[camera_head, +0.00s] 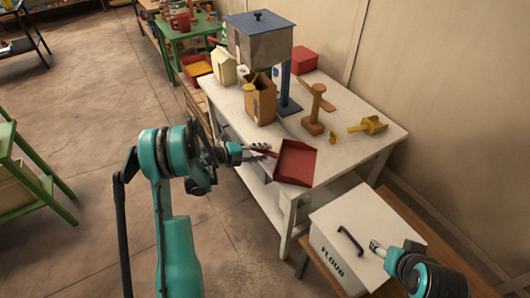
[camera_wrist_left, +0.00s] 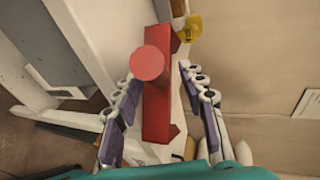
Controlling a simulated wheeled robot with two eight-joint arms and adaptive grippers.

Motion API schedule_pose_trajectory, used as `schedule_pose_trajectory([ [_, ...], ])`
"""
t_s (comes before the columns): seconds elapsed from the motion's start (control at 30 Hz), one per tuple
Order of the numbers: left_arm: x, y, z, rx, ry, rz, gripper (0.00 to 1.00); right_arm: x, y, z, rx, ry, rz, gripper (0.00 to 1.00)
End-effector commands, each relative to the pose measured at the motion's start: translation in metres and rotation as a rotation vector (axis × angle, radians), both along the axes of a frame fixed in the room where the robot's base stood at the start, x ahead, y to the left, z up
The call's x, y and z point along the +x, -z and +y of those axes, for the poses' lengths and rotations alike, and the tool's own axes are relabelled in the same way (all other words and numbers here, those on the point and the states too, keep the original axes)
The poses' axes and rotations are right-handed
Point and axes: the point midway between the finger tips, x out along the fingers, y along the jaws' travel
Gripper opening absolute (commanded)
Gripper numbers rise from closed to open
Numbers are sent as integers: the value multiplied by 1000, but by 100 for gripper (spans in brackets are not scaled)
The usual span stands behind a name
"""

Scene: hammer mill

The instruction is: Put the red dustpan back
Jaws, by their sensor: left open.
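The red dustpan (camera_head: 296,162) lies on the front left corner of the white table (camera_head: 345,165). Its handle points left toward my left gripper (camera_head: 264,150). In the left wrist view, the dustpan (camera_wrist_left: 158,122) and the round end of its handle show between the two spread fingers of my left gripper (camera_wrist_left: 160,78). The fingers are open, one on each side of the handle, with visible gaps. My right gripper (camera_head: 377,247) is over the white flour box (camera_head: 345,225) at the lower right; its finger opening is too small to judge.
A green table (camera_head: 190,40) stands behind.

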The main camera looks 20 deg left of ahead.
Motion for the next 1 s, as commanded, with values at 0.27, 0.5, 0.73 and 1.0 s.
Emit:
schedule_pose_trajectory([
  [0.27, -40, -24, 43, -1, -5, 0, 41, 0, -26, 0, 0, 0, 0, 59],
  [0.5, -66, -34, 68, 0, -2, 0, 41, 0, -37, 0, 0, 0, 0, 59],
  [0.73, -51, -80, 66, -41, -63, -72, 41, 0, -38, 0, 0, 0, 0, 59],
  [1.0, 3, -294, 50, -377, -480, -318, 41, 0, -38, 0, 0, 0, 0, 59],
])
